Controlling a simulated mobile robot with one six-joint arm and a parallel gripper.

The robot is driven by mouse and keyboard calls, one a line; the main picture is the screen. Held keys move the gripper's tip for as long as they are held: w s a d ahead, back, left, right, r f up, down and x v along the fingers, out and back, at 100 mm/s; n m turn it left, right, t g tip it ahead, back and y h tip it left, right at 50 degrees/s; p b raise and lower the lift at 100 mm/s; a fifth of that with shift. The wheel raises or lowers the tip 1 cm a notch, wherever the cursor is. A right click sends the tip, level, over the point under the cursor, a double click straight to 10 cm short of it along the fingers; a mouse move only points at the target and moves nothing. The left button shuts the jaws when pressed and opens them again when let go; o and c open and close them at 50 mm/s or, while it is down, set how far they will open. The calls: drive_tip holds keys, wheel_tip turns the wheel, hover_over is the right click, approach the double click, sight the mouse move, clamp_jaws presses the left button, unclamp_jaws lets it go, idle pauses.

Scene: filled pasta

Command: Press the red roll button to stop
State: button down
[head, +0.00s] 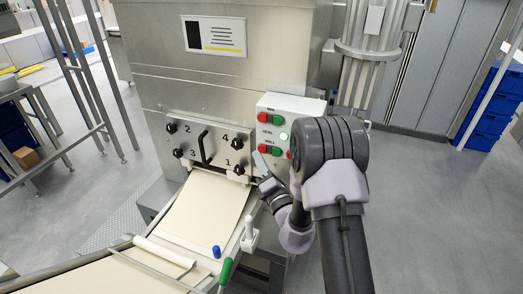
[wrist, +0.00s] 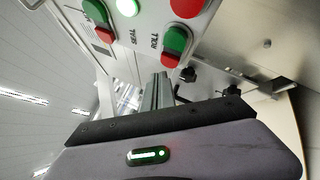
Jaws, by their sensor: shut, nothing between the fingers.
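The red roll button (head: 264,149) sits left of the green roll button (head: 275,152) in the lower row of the white control panel (head: 290,104). In the wrist view the red roll button (wrist: 170,60) and the green one (wrist: 177,40) are beside the word ROLL. My gripper (head: 259,160) is shut and empty, with its tips just below the red roll button. In the wrist view my gripper (wrist: 162,77) points at that button, its tips very close to it. I cannot tell whether they touch.
A larger red button (wrist: 187,8) lies beside the roll pair. A lit lamp (head: 284,136) and another red-green pair (head: 270,119) are above. Black knobs and a handle (head: 205,146) stand left of the panel. A pasta sheet (head: 205,207) lies below.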

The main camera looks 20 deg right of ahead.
drive_tip(key=s+a+b, duration=0.1)
drive_tip(key=s, duration=0.1)
drive_tip(key=s+a+b, duration=0.1)
drive_tip(key=s+a, duration=0.1)
idle(0.3)
